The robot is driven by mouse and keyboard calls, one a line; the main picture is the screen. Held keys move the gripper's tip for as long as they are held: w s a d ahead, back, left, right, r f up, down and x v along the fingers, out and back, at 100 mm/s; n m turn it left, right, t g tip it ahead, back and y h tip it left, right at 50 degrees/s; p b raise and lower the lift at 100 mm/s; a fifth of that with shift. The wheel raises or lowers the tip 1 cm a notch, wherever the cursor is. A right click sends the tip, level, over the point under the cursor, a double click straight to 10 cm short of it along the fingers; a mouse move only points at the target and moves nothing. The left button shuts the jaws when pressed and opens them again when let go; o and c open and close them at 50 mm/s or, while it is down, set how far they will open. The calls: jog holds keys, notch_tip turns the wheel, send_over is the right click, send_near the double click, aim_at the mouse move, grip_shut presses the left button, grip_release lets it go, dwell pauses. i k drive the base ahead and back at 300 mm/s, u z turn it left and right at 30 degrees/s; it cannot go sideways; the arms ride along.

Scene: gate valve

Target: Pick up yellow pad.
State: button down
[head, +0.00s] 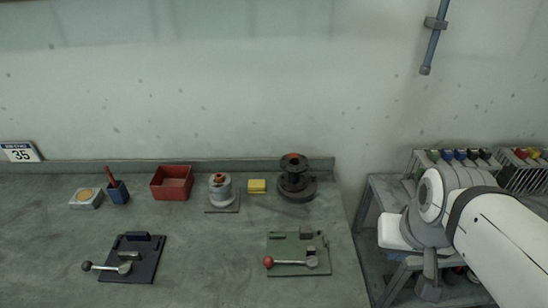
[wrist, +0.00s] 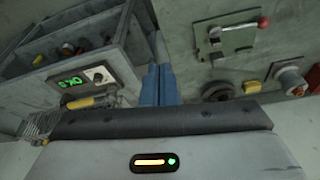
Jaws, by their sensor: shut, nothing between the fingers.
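The yellow pad (head: 257,186) lies on the green-grey bench top, between a grey round part on a plate and a dark spool. It also shows in the wrist view (wrist: 252,87), right of centre, with nothing around it from my gripper. My gripper (head: 428,291) is at the right in the head view, pointing down past the bench's right end, well apart from the pad. In the wrist view its two blue-grey fingers (wrist: 158,86) are together with nothing between them.
The grey round part (head: 220,186) and the dark spool (head: 296,182) stand close on either side of the pad. A green plate with a red-knobbed lever (head: 290,254) lies in front. A red bin (head: 172,183) is farther left. Shelving (head: 390,190) stands right of the bench.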

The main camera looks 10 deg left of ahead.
aim_at(255, 187)
jog(key=k, duration=0.55)
jog(key=z, duration=2)
jog(key=k, duration=1.35)
jog(key=u, duration=2)
jog(key=i, duration=0.95)
jog(key=z, duration=0.05)
